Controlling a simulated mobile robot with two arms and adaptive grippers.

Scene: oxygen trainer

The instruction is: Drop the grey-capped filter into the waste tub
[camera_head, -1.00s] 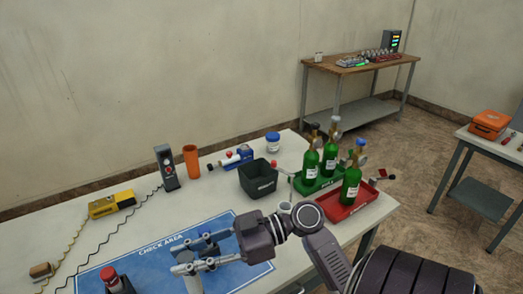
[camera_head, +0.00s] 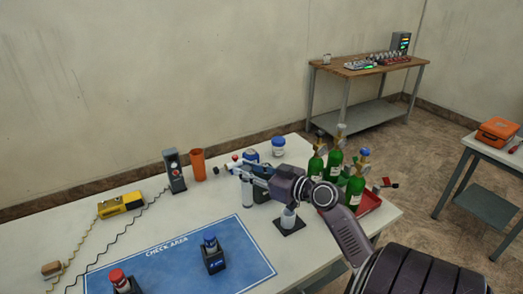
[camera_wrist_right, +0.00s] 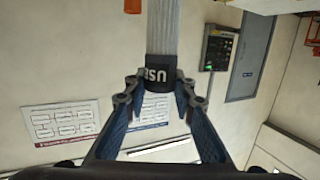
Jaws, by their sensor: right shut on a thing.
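My right gripper (camera_head: 241,171) is shut on the filter (camera_head: 247,195), a pale upright cylinder hanging below the fingers. In the right wrist view the filter (camera_wrist_right: 165,35) is a whitish ribbed cylinder with a black lettered band, between the blue-lined fingers (camera_wrist_right: 158,95). Its grey cap cannot be made out. My left gripper is not in view.
Green bottles (camera_head: 335,163) stand to the right by a red tray (camera_head: 371,203). A pale cup on a black base (camera_head: 289,221) is below my gripper. An orange cup (camera_head: 198,165) and a blue-lidded jar (camera_head: 278,146) stand behind. Blue-topped (camera_head: 212,252) and red-topped (camera_head: 119,281) units are on the blue mat.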

